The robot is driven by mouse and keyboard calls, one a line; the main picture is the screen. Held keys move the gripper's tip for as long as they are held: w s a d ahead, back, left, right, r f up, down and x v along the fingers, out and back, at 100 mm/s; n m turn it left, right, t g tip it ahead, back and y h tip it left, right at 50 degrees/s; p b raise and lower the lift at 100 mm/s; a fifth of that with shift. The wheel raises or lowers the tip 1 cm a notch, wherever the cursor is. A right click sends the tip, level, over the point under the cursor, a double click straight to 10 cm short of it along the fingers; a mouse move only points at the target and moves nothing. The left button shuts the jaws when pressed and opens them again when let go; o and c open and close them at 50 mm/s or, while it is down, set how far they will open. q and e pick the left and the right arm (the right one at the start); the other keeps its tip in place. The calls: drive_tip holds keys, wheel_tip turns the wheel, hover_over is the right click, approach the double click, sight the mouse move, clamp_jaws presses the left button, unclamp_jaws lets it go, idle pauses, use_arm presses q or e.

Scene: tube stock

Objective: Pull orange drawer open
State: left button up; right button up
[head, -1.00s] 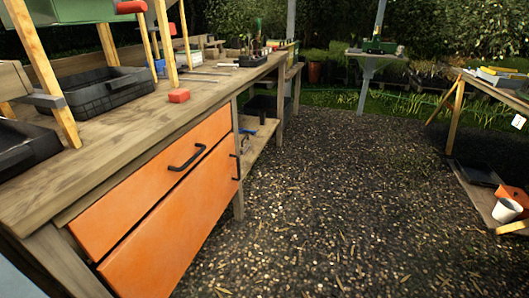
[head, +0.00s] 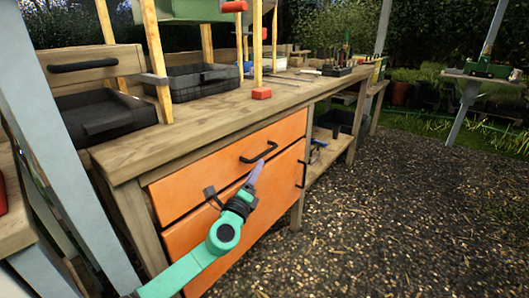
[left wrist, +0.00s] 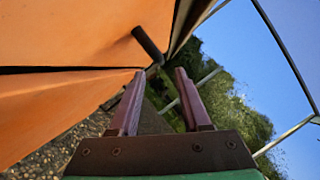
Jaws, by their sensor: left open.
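The orange drawer (head: 215,172) is the upper front under the wooden workbench and sits flush, shut. Its black bar handle (head: 258,153) is on the right half of the front. My left gripper (head: 257,170) is just below and in front of this handle, fingers pointing up towards it. In the left wrist view the gripper (left wrist: 157,75) is open and empty, with the two purple-brown fingers apart. The dark handle (left wrist: 148,43) lies just beyond the fingertips, beside the orange drawer front (left wrist: 70,30). Contact cannot be told. My right gripper is not in view.
Black trays (head: 195,82) and a red block (head: 261,93) are on the workbench top (head: 185,125). The gravel floor (head: 400,200) to the right is clear.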

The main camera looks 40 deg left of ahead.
sight(264, 154)
use_arm(q)
drive_tip(key=x, duration=0.8)
drive_tip(key=shift+w+a, duration=0.15)
drive_tip(key=shift+w, duration=0.1)
clamp_jaws()
idle(0.9)
